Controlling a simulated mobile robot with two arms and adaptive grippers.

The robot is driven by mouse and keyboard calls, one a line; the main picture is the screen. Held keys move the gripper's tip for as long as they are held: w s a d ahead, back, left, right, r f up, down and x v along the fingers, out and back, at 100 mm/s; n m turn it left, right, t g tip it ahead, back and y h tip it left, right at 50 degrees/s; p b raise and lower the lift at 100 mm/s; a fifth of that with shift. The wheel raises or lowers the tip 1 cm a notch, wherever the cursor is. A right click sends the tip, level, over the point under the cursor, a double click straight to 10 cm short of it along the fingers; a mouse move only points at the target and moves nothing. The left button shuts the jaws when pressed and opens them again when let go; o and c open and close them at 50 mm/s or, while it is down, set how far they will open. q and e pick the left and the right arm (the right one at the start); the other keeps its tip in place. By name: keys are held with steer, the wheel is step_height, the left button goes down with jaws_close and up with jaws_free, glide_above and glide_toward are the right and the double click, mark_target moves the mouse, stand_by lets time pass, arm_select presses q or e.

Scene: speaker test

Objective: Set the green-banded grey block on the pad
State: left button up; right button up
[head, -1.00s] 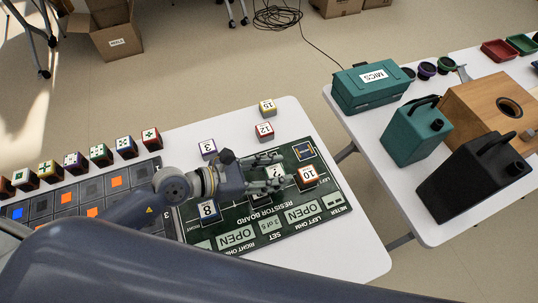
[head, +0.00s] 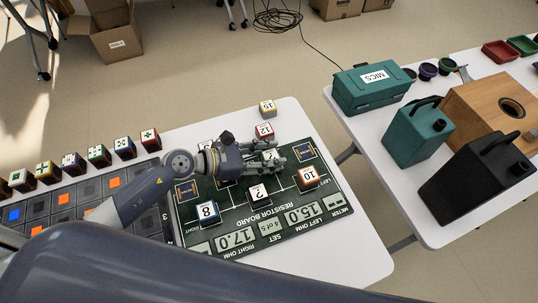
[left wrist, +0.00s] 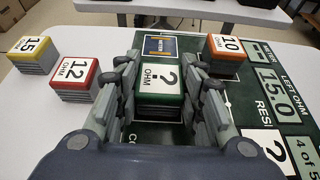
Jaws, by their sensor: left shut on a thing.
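My left gripper (head: 272,156) is over the far part of the dark resistor board (head: 290,217). In the left wrist view its fingers (left wrist: 162,95) are shut on the green-banded grey block (left wrist: 161,84), which has a white "? OHM" top. Fingers hide most of this block in the head view. A framed pad (head: 304,151) with a blue and yellow pattern lies on the board just right of the fingertips; in the left wrist view the pad (left wrist: 161,44) is straight beyond the block. Whether the block touches the board cannot be told. My right gripper is not in view.
On the board stand another "?" block (head: 258,193), an orange "10" block (head: 308,177) and a blue "8" block (head: 208,211). A red "12" block (head: 264,131) and a yellow "15" block (head: 267,108) stand beyond the gripper. A second framed pad (head: 186,191) lies left.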

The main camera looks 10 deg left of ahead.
arm_select(q)
steer(key=shift+f, duration=0.2)
steer(key=o, duration=0.9)
steer(key=shift+c, duration=0.2)
steer(key=shift+o, duration=1.1)
steer(key=shift+r, duration=0.15)
steer(key=shift+s+a+r, duration=0.1)
steer(key=shift+a, duration=0.05)
steer(key=b+v, duration=0.2)
steer(key=v, duration=0.7)
steer(key=shift+s+a, duration=0.25)
steer(key=shift+a, duration=0.05)
steer(key=shift+v, duration=1)
steer(key=shift+r, duration=0.15)
steer(key=shift+d, duration=0.1)
